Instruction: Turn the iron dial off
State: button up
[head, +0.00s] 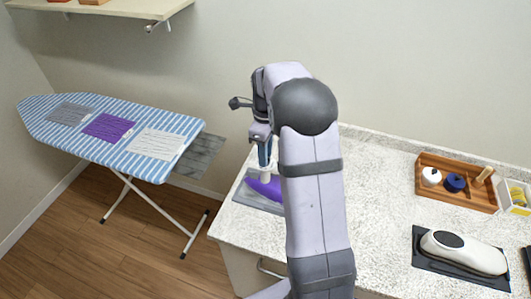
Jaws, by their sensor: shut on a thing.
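The fingertips are small and partly covered by my arm, so the dial's marking and angle cannot be told.
A striped ironing board (75,130) with grey, purple and white cloths stands at the left. On the counter's right are a wooden tray (440,190) with small items and a white device (465,252) on a black base (440,279). A shelf (130,8) hangs at upper left.

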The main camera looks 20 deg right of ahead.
dwell(0.3)
jog(key=o, duration=1.1)
jog(key=shift+c, duration=0.2)
jog(key=shift+r+b, duration=1.35)
jog(key=shift+r, duration=2.35)
jog(key=shift+a, duration=0.1)
jog(key=s+a+f+n, duration=0.4)
jog(key=s+n, duration=0.3)
jog(key=n, duration=0.2)
jog(key=s+a+f+n, duration=0.4)
jog(key=s+n, duration=0.4)
jog(key=n, duration=0.1)
jog(key=s+a+f+n+b, duration=0.1)
jog(key=s+a+f+n, duration=0.3)
jog(key=s+n, duration=0.4)
jog(key=shift+s+n, duration=0.2)
jog(key=shift+n, duration=0.5)
